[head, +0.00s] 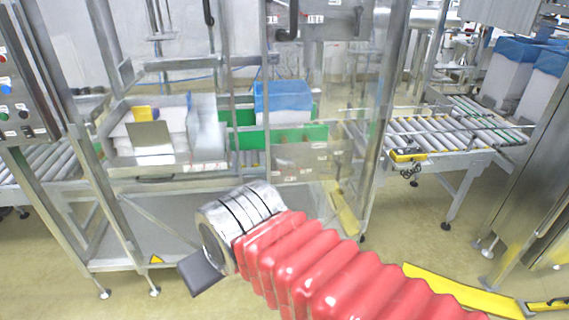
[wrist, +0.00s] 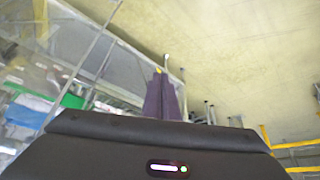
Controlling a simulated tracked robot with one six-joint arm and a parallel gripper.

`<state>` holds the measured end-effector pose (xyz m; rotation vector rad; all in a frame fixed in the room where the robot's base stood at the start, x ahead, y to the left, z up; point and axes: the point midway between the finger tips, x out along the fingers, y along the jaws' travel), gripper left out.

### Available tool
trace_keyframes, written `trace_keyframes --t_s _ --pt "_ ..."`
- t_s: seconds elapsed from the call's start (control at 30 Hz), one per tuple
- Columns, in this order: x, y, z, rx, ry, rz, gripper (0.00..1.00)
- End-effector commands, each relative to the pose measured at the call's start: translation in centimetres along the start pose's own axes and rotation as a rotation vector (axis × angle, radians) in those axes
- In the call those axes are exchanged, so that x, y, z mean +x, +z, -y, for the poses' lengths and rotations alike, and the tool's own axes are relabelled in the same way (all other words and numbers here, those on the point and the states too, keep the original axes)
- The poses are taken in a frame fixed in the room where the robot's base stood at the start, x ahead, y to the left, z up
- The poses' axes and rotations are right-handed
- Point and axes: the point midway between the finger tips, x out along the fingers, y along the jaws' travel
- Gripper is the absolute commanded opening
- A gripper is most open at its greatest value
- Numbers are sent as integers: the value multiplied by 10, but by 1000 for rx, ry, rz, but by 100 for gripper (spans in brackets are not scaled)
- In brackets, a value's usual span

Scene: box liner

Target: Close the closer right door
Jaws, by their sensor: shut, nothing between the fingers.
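The box liner machine stands ahead in the head view, with a metal frame and see-through panels. A clear door panel (head: 345,95) is at its right, beside an upright metal post (head: 388,110). How far this door stands open is hard to tell. Black handles show higher up, one near the panel's left side (head: 292,20).
A roller conveyor (head: 440,130) extends right of the machine. A control panel (head: 22,95) with buttons is at the left. A blue-lined box (head: 283,100) sits inside between green guides. Yellow floor-level rails (head: 465,290) lie at lower right. Open floor shows right of the machine.

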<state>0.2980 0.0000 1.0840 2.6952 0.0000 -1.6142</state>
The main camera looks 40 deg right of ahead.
Motion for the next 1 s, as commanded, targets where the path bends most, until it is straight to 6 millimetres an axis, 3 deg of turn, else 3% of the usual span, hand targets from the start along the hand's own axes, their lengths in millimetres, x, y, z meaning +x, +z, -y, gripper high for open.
trace_keyframes --t_s 0.27,0.47,0.73,1.0 --pt "1 1 0 23 -5 9 0" --pt "14 11 5 212 -46 85 0" --pt "40 23 6 755 -164 261 0" --pt "57 12 0 1340 -313 408 0"
